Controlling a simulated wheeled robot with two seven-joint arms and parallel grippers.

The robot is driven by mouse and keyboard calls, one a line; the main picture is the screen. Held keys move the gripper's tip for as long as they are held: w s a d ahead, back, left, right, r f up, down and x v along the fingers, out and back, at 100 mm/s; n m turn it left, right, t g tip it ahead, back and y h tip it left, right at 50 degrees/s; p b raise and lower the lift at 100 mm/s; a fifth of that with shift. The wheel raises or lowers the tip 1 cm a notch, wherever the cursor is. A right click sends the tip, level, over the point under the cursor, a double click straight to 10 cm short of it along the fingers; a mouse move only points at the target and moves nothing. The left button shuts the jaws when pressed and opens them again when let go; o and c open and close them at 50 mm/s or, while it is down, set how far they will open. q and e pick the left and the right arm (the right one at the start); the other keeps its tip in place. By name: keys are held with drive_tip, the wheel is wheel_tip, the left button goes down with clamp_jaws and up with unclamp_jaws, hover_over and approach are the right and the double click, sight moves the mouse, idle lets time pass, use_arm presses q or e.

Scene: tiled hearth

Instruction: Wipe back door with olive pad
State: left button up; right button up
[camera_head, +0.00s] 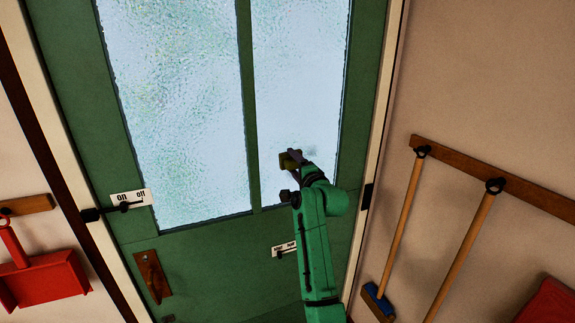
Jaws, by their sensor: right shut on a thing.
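The back door (190,258) is green, with two tall frosted glass panes, and looks tilted in the head view. My right gripper (293,166) is in front of the lower part of the right pane (296,80). It is shut on the olive pad (289,160), a small dark yellow-green block partly hidden by the fingers. The pad is at or close to the glass; I cannot tell whether it touches. A faint grey smudge (312,153) shows on the glass just right of the gripper. My left gripper is not in view.
A latch labelled on and off (130,198), a brown handle (152,276) and a second small labelled latch (284,249) sit on the door. A red dustpan (42,281) hangs at left. A wooden rail (490,178) holds long-handled tools at right.

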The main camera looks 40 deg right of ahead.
drive_tip(key=shift+s+d+r+b, duration=0.15)
drive_tip(key=shift+s+d, duration=0.25)
drive_tip(key=shift+d, duration=0.7)
drive_tip(key=shift+s+d+f+b, duration=0.1)
drive_tip(key=shift+s+d, duration=0.25)
drive_tip(key=shift+d, duration=0.7)
drive_tip(key=shift+s+d+r+b, duration=0.15)
drive_tip(key=shift+s+d, duration=0.25)
drive_tip(key=shift+d, duration=0.7)
drive_tip(key=shift+s+d+f+b, duration=0.1)
drive_tip(key=shift+s+d+b, duration=0.15)
drive_tip(key=shift+d, duration=0.5)
drive_tip(key=shift+s+d+f+b, duration=0.1)
drive_tip(key=shift+s+d+b, duration=0.15)
drive_tip(key=shift+d, duration=0.45)
drive_tip(key=shift+s+d, duration=0.15)
drive_tip(key=shift+d, duration=0.25)
drive_tip(key=shift+s+a, duration=0.25)
drive_tip(key=shift+s, duration=0.2)
approach(320, 153)
drive_tip(key=shift+w, duration=0.35)
